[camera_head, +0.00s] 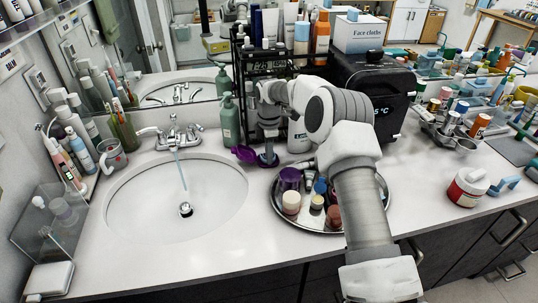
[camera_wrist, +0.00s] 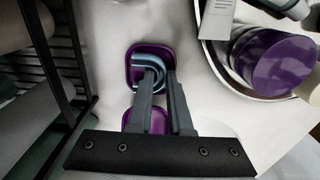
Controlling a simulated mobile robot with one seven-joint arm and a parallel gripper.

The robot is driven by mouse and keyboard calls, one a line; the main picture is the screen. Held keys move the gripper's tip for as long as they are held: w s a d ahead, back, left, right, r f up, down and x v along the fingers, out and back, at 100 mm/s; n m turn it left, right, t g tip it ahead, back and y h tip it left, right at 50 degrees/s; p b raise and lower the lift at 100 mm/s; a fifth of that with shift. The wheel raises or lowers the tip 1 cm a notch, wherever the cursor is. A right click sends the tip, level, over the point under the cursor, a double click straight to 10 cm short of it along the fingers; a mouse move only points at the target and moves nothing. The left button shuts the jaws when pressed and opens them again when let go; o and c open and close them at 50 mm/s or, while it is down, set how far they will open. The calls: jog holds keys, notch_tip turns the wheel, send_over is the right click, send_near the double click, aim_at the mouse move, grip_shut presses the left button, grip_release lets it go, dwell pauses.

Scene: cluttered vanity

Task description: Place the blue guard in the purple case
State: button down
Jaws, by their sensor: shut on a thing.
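The purple case is open in the wrist view: one half (camera_wrist: 134,77) lies beyond my fingertips and the other half (camera_wrist: 146,120) shows between and beside my fingers. In the head view the purple case (camera_head: 242,153) stands on the counter between the sink and the black rack. My gripper (camera_wrist: 158,72) is shut on the blue guard (camera_wrist: 150,51), a curved pale-blue piece. The guard lies within the outline of the far half; I cannot tell whether it touches the bottom. In the head view my gripper (camera_head: 268,160) points down there, and the guard is not distinguishable.
A round metal tray (camera_head: 320,228) with several jars, including a purple-lidded one (camera_wrist: 284,62), is to the right. A black wire rack (camera_wrist: 50,45) is close on the left in the wrist view. The sink (camera_head: 170,200) lies left; counter between is clear.

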jog(key=shift+s+f, duration=0.2)
jog(key=shift+f, duration=0.35)
jog(key=c, duration=0.8)
grip_release()
jog(key=shift+f, duration=0.2)
jog(key=shift+c, duration=0.2)
jog(key=shift+r, duration=0.1)
notch_tip(320, 180, up, 14)
jog(key=p, duration=0.1)
jog(key=shift+w, duration=0.15)
jog(key=s+d+r+m+t, duration=0.25)
jog(key=s+r+m, duration=0.25)
jog(key=s+r, duration=0.4)
jog(key=s+d+r+m+t, duration=0.1)
jog(key=s+d+r+m, duration=0.3)
jog(key=s+r, duration=0.45)
jog(key=s+d+f+m+t, duration=0.1)
jog(key=s+m, duration=0.4)
jog(key=s, duration=0.6)
jog(key=s+d+f+m+t, duration=0.1)
jog(key=s+d+f+m, duration=0.2)
jog(key=s, duration=0.9)
jog(key=d+m, duration=0.2)
jog(key=m, duration=0.1)
jog(key=shift+s+d, duration=0.15)
jog(key=shift+p, duration=0.3)
